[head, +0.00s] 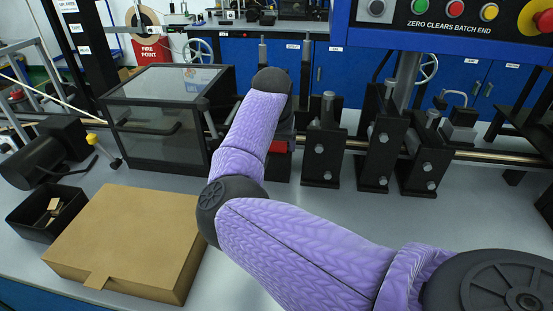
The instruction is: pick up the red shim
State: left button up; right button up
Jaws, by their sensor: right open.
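A small red piece (278,147) shows just under the far end of my right arm, by the dark machine blocks. It is partly covered, and I cannot tell for sure that it is the red shim. My right gripper (285,128) is open beyond the purple forearm, close above the red piece. The wrist and forearm hide most of it, and its fingertips are not clear. I cannot see whether it touches the red piece. My left gripper is not in view.
A glass-topped black box (165,85) stands left of my arm. A brown carton (125,240) and a black bin (28,222) with small pieces lie front left. Black bolted blocks (323,160) line a steel rod to the right.

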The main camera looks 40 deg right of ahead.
jog(key=c, duration=1)
